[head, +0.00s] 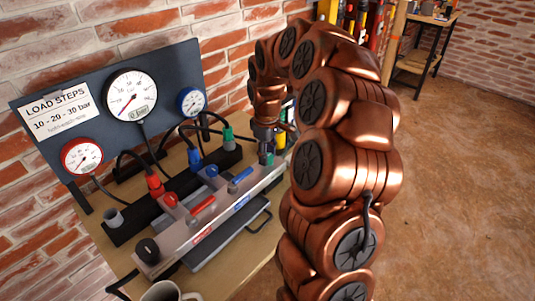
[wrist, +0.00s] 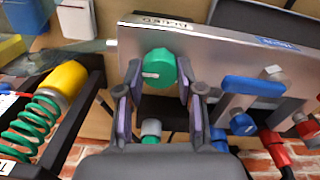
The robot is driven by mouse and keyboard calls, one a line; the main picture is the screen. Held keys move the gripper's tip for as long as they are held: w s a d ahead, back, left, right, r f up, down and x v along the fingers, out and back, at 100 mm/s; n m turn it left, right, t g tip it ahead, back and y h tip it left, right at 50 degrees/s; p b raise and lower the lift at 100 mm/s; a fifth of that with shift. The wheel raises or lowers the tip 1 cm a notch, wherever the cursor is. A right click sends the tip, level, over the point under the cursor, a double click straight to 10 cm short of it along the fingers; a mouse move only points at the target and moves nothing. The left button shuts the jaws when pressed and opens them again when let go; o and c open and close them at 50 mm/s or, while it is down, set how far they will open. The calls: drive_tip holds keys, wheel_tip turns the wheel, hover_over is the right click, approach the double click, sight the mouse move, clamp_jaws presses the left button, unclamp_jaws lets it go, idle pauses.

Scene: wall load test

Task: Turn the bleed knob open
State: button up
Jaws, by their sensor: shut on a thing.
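The bleed knob (wrist: 160,66) is round and green with a white mark that points left in the wrist view. It sits on a grey metal manifold (wrist: 220,45) with a small label above it that looks upside down. My gripper (wrist: 159,78) has one finger on each side of the knob and is shut on it. In the head view my gripper (head: 267,133) reaches down to the manifold's far right end, where the green knob (head: 266,158) is partly hidden.
A blue lever (head: 240,175) and a red lever (head: 203,205) sit along the manifold. A gauge board (head: 60,140) with three dials stands behind. A yellow-capped part with a green coil (wrist: 68,80) is left of my gripper in the wrist view. A mug (head: 165,291) stands in front.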

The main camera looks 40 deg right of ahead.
drive_tip(key=o, duration=1.2)
drive_tip(key=shift+c, duration=0.2)
wheel_tip(320, 180, up, 12)
drive_tip(key=shift+a, duration=0.15)
